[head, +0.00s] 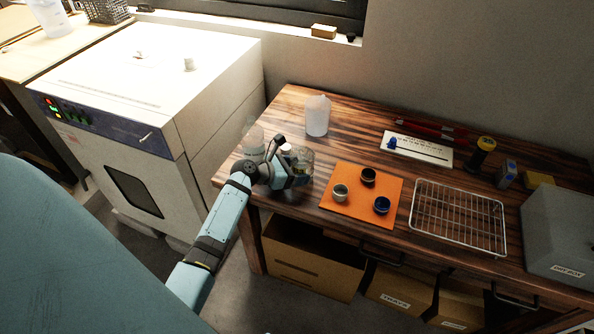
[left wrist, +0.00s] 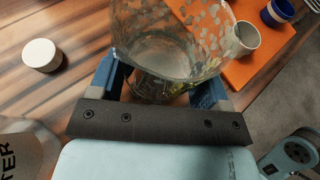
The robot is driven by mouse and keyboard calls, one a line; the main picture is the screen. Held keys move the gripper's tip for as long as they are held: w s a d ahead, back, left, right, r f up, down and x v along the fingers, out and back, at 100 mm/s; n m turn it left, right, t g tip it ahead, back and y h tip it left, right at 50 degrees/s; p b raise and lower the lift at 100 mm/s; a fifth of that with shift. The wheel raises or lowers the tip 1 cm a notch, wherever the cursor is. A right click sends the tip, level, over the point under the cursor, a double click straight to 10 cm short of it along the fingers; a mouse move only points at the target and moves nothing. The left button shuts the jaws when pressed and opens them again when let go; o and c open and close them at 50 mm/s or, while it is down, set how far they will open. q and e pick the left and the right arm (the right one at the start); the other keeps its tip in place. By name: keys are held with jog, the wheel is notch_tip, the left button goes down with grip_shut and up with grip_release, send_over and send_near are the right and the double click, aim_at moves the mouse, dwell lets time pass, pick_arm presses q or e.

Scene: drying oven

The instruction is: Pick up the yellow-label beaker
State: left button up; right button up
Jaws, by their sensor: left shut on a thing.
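A clear glass beaker (head: 305,156) is at the left part of the wooden table, just left of the orange mat. In the left wrist view the beaker (left wrist: 172,45) stands between the two blue fingers. Its yellow label cannot be clearly made out. My left gripper (head: 288,174) is shut on the beaker and partly hides it in the head view. In the left wrist view the gripper (left wrist: 165,88) has a finger on each side of the glass. I cannot tell whether the beaker's base touches the table. My right gripper is not in view.
A white round cap (left wrist: 41,54) and a translucent bottle (left wrist: 24,145) are near the gripper. The orange mat (head: 375,208) holds three small cups. A white jug (head: 317,116) stands behind; a wire rack (head: 458,217) lies right. The white oven (head: 150,90) is left.

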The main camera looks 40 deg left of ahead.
pick_arm(q)
notch_tip(320, 180, up, 24)
jog(key=p, duration=1)
jog(key=shift+f, duration=0.2)
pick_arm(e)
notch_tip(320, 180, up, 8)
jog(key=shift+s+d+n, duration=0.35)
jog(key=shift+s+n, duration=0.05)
